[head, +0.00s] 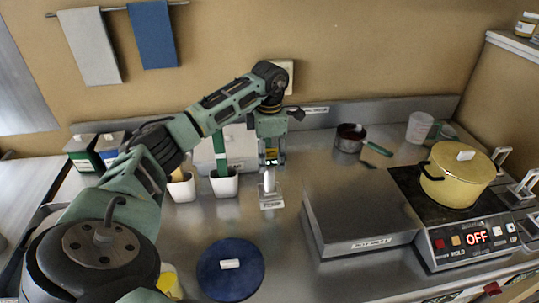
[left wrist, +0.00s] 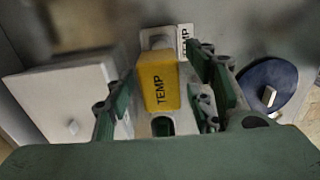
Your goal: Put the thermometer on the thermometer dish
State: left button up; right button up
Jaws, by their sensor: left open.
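The thermometer (left wrist: 158,82) shows in the left wrist view as a yellow block marked TEMP. It lies between the spread fingers of my left gripper (head: 270,165), with a gap on each side. In the head view my left gripper points down, open, over a small pale stand (head: 271,190) with a white label at its foot. In the left wrist view a white TEMP label (left wrist: 184,40) shows just beyond the yellow block. This labelled stand looks like the thermometer dish; I cannot tell whether the thermometer touches it. My right gripper is not in view.
Two white cups (head: 224,187) with tools stand left of the stand. A round blue lid (head: 230,272) lies in front. A grey box (head: 358,215) is to the right, then a yellow pot (head: 456,180) on a hotplate. A saucepan (head: 350,138) stands behind.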

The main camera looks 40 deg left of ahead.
pick_arm(q)
jog(key=shift+r, duration=0.55)
notch_tip(320, 180, up, 10)
jog(key=shift+f+b, duration=0.1)
jog(key=shift+b, duration=0.7)
jog(key=shift+r, duration=0.7)
